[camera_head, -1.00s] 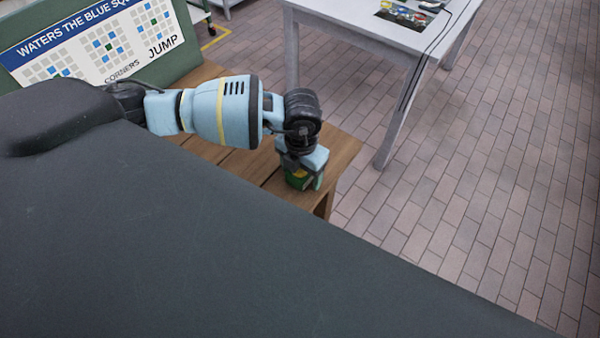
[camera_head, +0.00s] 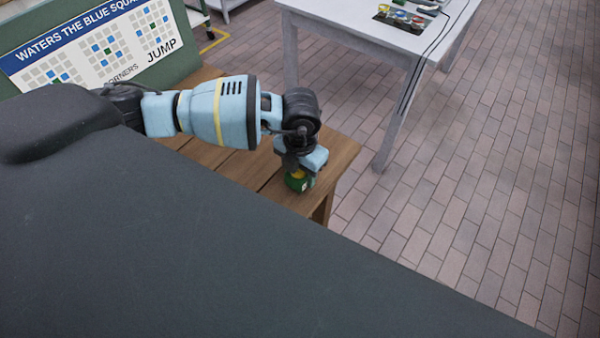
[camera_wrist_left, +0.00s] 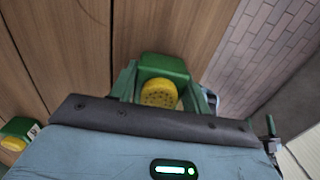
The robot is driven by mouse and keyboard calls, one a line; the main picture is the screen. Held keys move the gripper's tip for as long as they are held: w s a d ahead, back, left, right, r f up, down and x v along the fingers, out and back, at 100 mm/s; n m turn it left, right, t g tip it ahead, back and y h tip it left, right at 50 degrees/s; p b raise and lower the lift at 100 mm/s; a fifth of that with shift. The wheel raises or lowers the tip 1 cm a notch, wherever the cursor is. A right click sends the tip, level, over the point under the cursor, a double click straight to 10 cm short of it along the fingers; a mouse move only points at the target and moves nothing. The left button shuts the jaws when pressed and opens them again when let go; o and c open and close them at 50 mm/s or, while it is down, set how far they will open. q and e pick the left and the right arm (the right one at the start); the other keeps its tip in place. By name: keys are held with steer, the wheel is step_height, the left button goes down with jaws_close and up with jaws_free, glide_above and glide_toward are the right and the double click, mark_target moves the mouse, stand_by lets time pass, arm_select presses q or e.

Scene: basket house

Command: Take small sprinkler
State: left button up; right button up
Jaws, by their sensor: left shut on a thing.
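A green sprinkler with a round yellow head (camera_wrist_left: 159,93) is between the fingers of my left gripper in the left wrist view. In the head view, its green body (camera_head: 296,184) shows just below my left gripper (camera_head: 302,171), over the near right end of the wooden bench. The gripper is shut on it. I cannot tell whether the sprinkler touches the bench. A second green thing with a yellow part (camera_wrist_left: 17,136) sits on the wood at the left edge of the left wrist view. My right gripper is not in view.
The wooden bench (camera_head: 225,162) carries a green board with a sign (camera_head: 100,50) at its back left. A white table (camera_head: 360,22) with small items stands behind. Brick floor (camera_head: 500,190) lies open at the right. A dark surface fills the lower left.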

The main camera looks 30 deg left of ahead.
mark_target(301, 171)
arm_select(q)
steer(key=r, duration=0.2)
steer(key=s, duration=0.1)
steer(key=shift+d+r, duration=0.35)
steer(key=shift+r, duration=0.05)
steer(key=s+d+r, duration=0.1)
steer(key=s+d, duration=0.8)
steer(key=s, duration=0.2)
steer(key=shift+s+r, duration=0.15)
steer(key=shift+s, duration=0.25)
steer(key=shift+a, duration=0.1)
